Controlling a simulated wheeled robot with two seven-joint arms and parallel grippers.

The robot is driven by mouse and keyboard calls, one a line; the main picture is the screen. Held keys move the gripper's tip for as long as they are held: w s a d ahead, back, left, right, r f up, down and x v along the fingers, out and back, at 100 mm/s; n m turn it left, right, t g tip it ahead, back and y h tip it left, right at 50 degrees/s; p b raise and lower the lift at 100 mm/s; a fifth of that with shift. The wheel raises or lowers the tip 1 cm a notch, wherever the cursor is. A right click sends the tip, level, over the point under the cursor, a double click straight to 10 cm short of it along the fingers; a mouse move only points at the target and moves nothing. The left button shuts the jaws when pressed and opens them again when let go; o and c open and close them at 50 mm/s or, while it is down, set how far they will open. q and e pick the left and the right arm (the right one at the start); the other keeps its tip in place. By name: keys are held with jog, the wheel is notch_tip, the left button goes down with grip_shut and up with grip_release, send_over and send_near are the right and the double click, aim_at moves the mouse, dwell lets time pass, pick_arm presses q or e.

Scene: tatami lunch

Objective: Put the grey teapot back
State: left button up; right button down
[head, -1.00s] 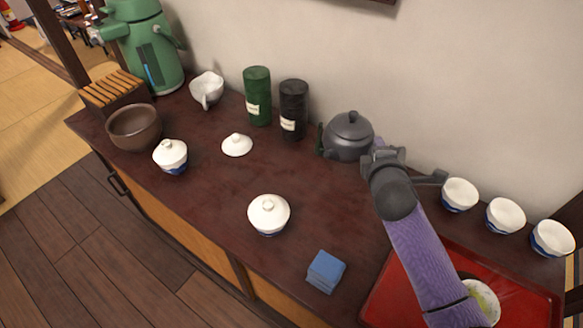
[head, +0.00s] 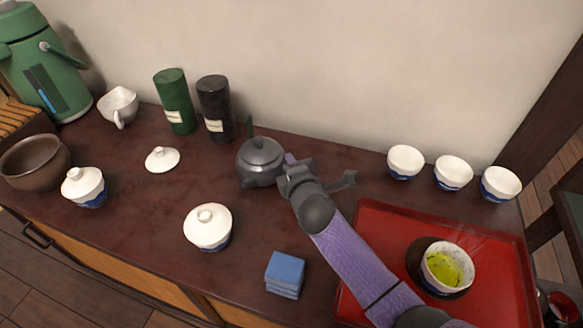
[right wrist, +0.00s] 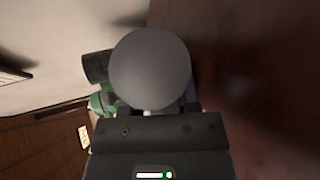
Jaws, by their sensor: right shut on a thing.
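The grey teapot (head: 260,160) stands on the dark wooden counter near the wall, to the right of the dark canister. Its round lid and knob show on top, and a dark green handle rises behind it. My right gripper (head: 287,172) is at the teapot's right side, shut on it; its fingertips are partly hidden. In the right wrist view a round grey part of the teapot (right wrist: 150,68) fills the space in front of the jaws. I cannot tell whether the teapot rests fully on the counter. My left gripper is not in view.
A green canister (head: 174,101) and a black canister (head: 214,108) stand left of the teapot. Three white cups (head: 453,173) line the wall at right. A red tray (head: 380,222) holds a tea bowl (head: 447,268). A lidded cup (head: 208,228) and blue cloths (head: 285,274) lie in front.

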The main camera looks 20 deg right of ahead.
jog(key=shift+c, duration=2.2)
grip_release()
jog(key=shift+o, duration=0.4)
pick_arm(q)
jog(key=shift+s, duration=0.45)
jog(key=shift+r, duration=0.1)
pick_arm(e)
jog(key=shift+s+r+p, duration=0.3)
jog(key=shift+p, duration=0.1)
jog(key=p+v, duration=0.5)
jog(key=v, duration=0.5)
jog(key=shift+s+r, duration=0.1)
jog(key=shift+s, duration=0.3)
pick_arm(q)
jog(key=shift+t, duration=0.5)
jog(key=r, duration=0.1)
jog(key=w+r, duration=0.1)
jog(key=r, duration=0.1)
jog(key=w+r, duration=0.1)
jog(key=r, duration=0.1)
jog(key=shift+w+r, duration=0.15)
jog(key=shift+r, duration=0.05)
pick_arm(e)
jog(key=shift+s, duration=0.25)
